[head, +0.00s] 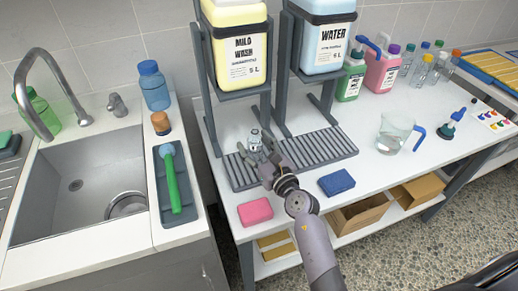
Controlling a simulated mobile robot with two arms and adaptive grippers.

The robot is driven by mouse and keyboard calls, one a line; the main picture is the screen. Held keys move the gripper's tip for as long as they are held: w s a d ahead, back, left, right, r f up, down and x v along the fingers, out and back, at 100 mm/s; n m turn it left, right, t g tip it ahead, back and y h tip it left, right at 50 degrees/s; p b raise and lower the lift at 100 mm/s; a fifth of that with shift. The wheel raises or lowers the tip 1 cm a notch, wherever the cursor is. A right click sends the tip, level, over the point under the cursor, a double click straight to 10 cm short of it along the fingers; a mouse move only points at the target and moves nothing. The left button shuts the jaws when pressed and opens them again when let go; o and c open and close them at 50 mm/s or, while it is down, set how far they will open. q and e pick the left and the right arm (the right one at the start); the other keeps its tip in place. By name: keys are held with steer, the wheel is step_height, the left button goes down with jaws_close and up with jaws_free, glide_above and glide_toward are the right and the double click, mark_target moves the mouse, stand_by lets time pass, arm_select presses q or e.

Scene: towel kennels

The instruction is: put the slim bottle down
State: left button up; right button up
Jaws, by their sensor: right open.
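My right gripper (256,146) is open, low over the grey slatted drip tray (325,146) under the two dispensers. A small pale grey shape shows between or just behind its fingers; I cannot tell whether it is a slim bottle or part of the gripper. Several small clear bottles (422,70) with coloured caps stand upright at the back right of the bench, far from the gripper. I cannot tell which one is the slim bottle. My left gripper is not in view.
Yellow (241,45) and pale blue (322,40) dispensers stand on frames above the tray. A pink sponge (255,212) and blue sponge (337,182) lie in front. A clear jug (394,134) stands right. The sink (85,180) is left.

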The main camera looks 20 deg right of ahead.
steer(key=s, duration=0.3)
steer(key=s+d, duration=0.1)
steer(key=s, duration=0.3)
steer(key=s+d+b, duration=0.1)
steer(key=s, duration=0.3)
steer(key=shift+s+d+r, duration=0.1)
steer(key=shift+s+r, duration=0.05)
steer(key=shift+s, duration=0.25)
